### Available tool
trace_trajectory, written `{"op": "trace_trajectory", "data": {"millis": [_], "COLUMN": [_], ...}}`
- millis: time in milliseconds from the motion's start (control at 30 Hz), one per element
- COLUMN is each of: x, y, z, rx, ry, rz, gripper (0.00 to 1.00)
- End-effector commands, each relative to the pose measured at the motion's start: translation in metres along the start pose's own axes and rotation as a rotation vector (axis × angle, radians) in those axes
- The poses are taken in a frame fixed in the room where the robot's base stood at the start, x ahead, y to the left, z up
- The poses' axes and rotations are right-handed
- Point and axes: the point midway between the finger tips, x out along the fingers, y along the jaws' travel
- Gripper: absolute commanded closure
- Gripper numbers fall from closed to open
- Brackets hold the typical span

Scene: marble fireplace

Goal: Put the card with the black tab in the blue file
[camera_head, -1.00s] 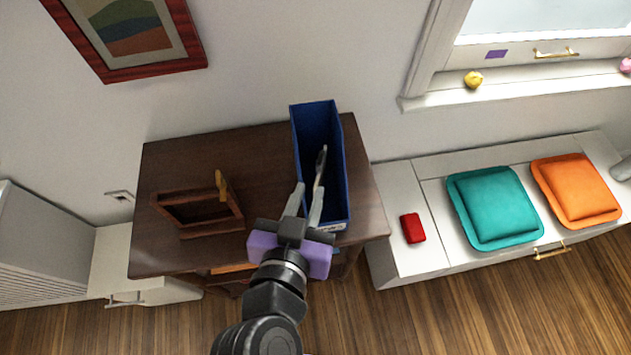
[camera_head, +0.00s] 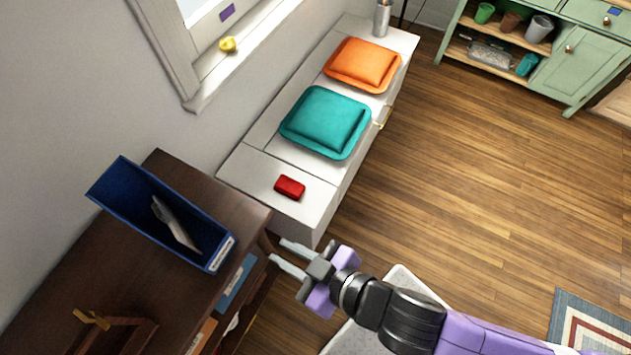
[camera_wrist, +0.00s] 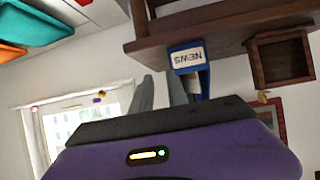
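The blue file (camera_head: 115,195) stands open-topped on the dark wooden cabinet at the left of the head view. A pale grey card (camera_head: 178,225) leans inside it, its lower part hidden by the walls; its tab is too small to make out clearly. The file also shows in the wrist view (camera_wrist: 189,46), with an upside-down label reading NEWS. My gripper (camera_head: 278,251) is off the cabinet's right edge, apart from the file, with its fingers spread and nothing between them. The wrist view shows the same empty fingers (camera_wrist: 162,78).
A wooden box (camera_head: 120,338) with a yellow-tabbed item stands on the cabinet (camera_head: 110,275). A white bench (camera_head: 265,200) holds a red block (camera_head: 290,187), a teal cushion (camera_head: 326,121) and an orange cushion (camera_head: 363,65). Wooden floor (camera_head: 460,180) lies open to the right.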

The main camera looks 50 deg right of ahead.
Motion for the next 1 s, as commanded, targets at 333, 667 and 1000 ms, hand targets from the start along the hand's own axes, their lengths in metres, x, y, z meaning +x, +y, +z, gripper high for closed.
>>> {"op": "trace_trajectory", "data": {"millis": [333, 667, 1000], "x": [-0.117, -0.165, -0.165], "y": [0.062, 0.086, 0.086], "z": [0.003, -0.013, -0.014], "rx": [0.076, 0.089, 0.089], "ry": [0.146, 0.226, 0.228], "rz": [0.092, 0.188, 0.186], "gripper": [0.81, 0.81, 0.81]}}
